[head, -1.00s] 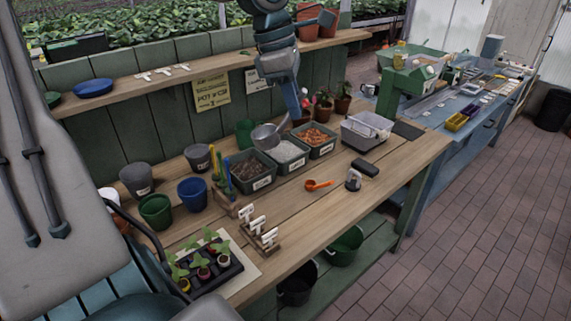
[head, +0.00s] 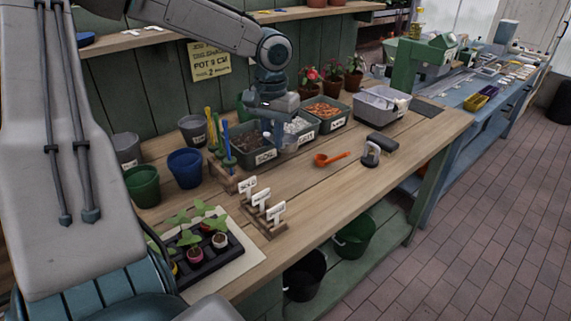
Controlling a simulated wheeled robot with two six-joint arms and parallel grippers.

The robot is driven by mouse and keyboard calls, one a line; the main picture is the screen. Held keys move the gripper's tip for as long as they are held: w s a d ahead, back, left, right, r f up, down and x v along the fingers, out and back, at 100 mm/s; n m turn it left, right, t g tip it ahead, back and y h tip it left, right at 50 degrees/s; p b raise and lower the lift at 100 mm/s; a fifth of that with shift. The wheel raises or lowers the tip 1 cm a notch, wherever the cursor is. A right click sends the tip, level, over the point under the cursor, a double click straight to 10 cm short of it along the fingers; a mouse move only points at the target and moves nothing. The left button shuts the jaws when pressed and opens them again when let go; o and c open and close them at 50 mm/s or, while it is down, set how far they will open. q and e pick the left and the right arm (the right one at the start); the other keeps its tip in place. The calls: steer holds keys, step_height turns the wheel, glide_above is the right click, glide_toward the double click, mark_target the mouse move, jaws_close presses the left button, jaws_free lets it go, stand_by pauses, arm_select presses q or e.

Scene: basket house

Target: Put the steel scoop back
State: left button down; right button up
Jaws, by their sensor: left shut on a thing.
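My left gripper (head: 268,128) hangs over the row of filled bins on the wooden bench, with its arm reaching in from the upper left. It is shut on the steel scoop (head: 288,142), a grey metal bowl low under the gripper. The scoop overlaps the front of the bins, and its handle is mostly hidden by the gripper. I cannot tell whether the bowl touches a bin. The dark soil bin (head: 252,157) is at the left, the white-filled bin (head: 303,124) in the middle, and the orange-filled bin (head: 330,127) at the right. My right gripper is not in view.
An orange scoop (head: 332,159) lies on the bench, with a small jar (head: 371,153) and a dark block (head: 383,142) to its right. A grey tub (head: 376,117) stands behind. Label stakes (head: 262,208), pots and a seedling tray (head: 202,249) crowd the left. The front-right bench is clear.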

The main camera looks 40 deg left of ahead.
arm_select(q)
steer(key=f, duration=0.9)
steer(key=shift+s+d, duration=0.2)
steer(key=shift+w+f, duration=0.15)
steer(key=shift+f, duration=0.25)
steer(key=shift+f, duration=0.1)
steer(key=c, duration=1.3)
jaws_free()
steer(key=shift+c, duration=0.2)
step_height(320, 180, up, 12)
steer(key=shift+r, duration=0.2)
